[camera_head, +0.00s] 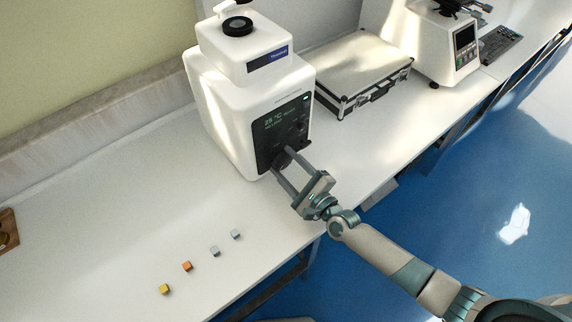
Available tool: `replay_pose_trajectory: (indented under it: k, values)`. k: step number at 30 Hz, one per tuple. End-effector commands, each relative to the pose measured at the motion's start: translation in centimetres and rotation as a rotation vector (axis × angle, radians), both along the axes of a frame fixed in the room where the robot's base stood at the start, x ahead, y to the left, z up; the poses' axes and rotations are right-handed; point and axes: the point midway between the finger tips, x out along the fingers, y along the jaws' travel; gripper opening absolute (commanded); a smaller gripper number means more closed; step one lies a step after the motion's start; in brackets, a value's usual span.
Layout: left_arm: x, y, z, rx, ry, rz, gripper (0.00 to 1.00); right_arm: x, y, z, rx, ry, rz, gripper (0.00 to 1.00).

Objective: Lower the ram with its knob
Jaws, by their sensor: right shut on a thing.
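A white bench machine (226,110) stands on the bench, with a dark front panel (285,122) that shows "25 °C" in green. A dark round knob (282,158) sits low on this panel, partly hidden by the fingers. My right gripper (284,162) reaches in from the lower right, its two fingers on either side of the knob and shut on it. I cannot make out a ram on this machine. Another white instrument (446,45) with a small screen, possibly a tester, stands at the back right, cut by the top edge. My left gripper is not in view.
A silver case (363,68) lies right of the machine, and a dark keyboard (499,45) is farther back. Several small cubes, including a yellow one (164,289) and an orange one (187,266), lie at the front.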

Motion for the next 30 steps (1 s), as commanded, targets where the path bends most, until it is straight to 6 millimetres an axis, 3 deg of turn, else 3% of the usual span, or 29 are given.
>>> replay_pose_trajectory:
  k: [12, 13, 15, 30]
  values:
    - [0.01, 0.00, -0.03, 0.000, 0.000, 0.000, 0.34, -0.04, 0.02, -0.05, -0.010, -0.006, 0.001, 0.29]
    - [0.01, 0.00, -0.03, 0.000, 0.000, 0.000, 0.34, -0.04, 0.01, -0.05, -0.010, -0.006, 0.001, 0.59]
    - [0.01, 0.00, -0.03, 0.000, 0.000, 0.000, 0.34, -0.04, 0.02, -0.05, -0.010, -0.006, 0.001, 0.70]
    - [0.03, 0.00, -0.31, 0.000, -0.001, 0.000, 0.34, -0.76, -0.51, -0.18, -0.009, -0.005, -0.001, 0.70]
